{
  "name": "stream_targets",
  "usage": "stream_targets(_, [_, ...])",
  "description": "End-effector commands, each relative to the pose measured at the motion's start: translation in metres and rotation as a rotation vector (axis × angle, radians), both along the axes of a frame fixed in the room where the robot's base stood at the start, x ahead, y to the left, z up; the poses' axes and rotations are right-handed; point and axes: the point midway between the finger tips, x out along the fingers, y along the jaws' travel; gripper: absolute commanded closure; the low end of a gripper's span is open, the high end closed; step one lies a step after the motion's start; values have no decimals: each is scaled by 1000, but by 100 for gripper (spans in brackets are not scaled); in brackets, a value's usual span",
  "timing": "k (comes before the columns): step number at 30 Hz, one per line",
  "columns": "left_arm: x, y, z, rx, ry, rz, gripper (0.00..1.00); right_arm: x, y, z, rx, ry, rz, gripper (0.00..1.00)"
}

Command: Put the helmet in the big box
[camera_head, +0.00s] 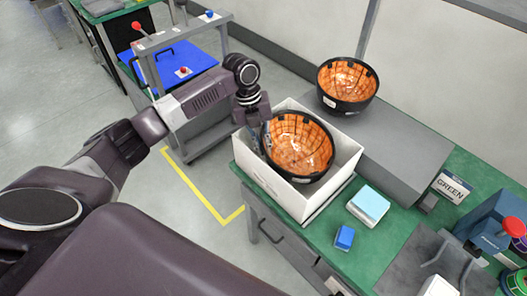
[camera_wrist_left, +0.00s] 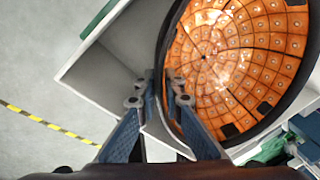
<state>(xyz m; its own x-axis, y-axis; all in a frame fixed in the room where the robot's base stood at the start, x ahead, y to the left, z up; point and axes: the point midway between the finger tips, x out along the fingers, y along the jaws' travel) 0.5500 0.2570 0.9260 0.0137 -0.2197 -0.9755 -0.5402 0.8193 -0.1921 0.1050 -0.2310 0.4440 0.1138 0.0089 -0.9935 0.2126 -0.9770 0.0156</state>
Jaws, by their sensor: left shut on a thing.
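A helmet (camera_head: 300,145), black outside with an orange gridded inside, is open side up within the mouth of the big white box (camera_head: 262,178) on the green table. My left gripper (camera_head: 266,140) is shut on the helmet's left rim. In the left wrist view the fingers (camera_wrist_left: 165,100) pinch the rim of the helmet (camera_wrist_left: 235,65), and the box (camera_wrist_left: 95,75) lies below and to the left. Whether the helmet touches the box floor is hidden. A second similar helmet (camera_head: 347,82) sits on the grey raised block behind. My right gripper is not in view.
The grey block (camera_head: 385,145) adjoins the box's far side. A grey cart with a blue panel (camera_head: 185,68) stands at the left. Yellow floor tape (camera_head: 205,202) runs nearby.

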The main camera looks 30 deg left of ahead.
Motion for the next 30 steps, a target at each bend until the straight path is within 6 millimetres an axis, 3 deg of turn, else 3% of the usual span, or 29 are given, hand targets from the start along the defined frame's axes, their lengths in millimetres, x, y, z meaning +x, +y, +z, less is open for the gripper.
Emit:
stream_targets(7, [-1,0,-31,-1,2,1,100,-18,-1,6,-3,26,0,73])
stream_targets(17, [0,0,-35,0,0,1,100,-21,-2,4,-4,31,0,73])
stream_targets(18, [-1,0,-36,1,2,1,91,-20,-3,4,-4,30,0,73])
stream_targets(23, [-1,0,-35,1,2,1,74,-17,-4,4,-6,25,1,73])
stream_targets(30, [-1,0,-35,1,2,1,74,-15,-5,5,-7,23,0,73])
